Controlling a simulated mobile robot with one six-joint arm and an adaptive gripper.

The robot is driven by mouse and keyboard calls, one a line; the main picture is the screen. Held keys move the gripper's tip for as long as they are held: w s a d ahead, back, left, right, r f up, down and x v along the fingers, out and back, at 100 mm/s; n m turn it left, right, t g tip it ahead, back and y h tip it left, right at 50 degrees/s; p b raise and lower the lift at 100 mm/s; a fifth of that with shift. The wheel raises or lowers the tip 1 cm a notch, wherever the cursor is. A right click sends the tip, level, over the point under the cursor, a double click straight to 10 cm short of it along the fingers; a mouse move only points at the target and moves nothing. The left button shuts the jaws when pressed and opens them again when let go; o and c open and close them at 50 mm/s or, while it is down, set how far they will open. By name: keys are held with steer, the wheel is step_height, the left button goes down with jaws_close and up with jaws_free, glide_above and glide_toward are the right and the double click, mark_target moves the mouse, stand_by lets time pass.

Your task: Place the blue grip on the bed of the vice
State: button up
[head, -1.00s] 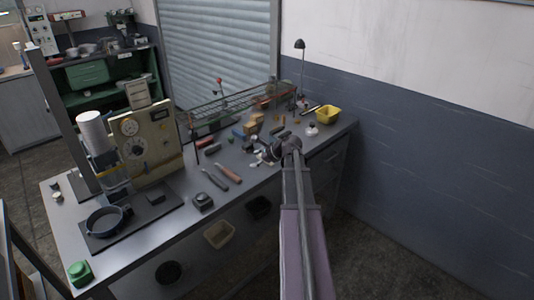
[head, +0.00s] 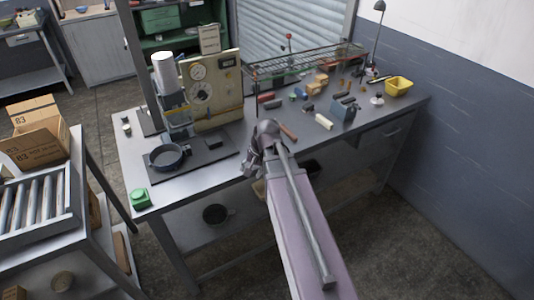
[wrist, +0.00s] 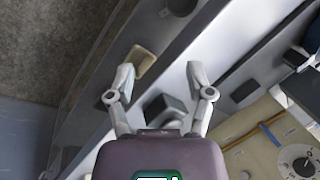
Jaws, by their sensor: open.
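My gripper (head: 250,168) is over the front edge of the workbench in the head view. In the wrist view my gripper (wrist: 158,80) has its two fingers spread, with nothing held between them. A dark block (wrist: 165,110) lies on the bench below and between the fingers. A small blue piece (head: 305,96) lies among the parts toward the back right; I cannot tell for sure that it is the blue grip. A blue-grey block-like device (head: 343,111) on the right of the bench may be the vice. Its bed cannot be made out.
A press with a gauge panel (head: 212,90) stands at the bench's left, with a dark round pan (head: 167,157) before it. A wire rack (head: 305,62) and yellow bin (head: 399,86) are farther back. A roller table stands left.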

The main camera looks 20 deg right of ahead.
steer(key=s+a+f+n+g+h+b, duration=0.2)
steer(key=s+a+f+n+b, duration=0.5)
steer(key=a+f+n+b, duration=0.1)
step_height(320, 180, down, 3)
steer(key=shift+s+r+h+b, duration=0.2)
steer(key=shift+s+h+b, duration=0.1)
steer(key=shift+b, duration=0.45)
steer(key=shift+a, duration=0.1)
steer(key=shift+c, duration=0.8)
steer(key=shift+s, duration=0.15)
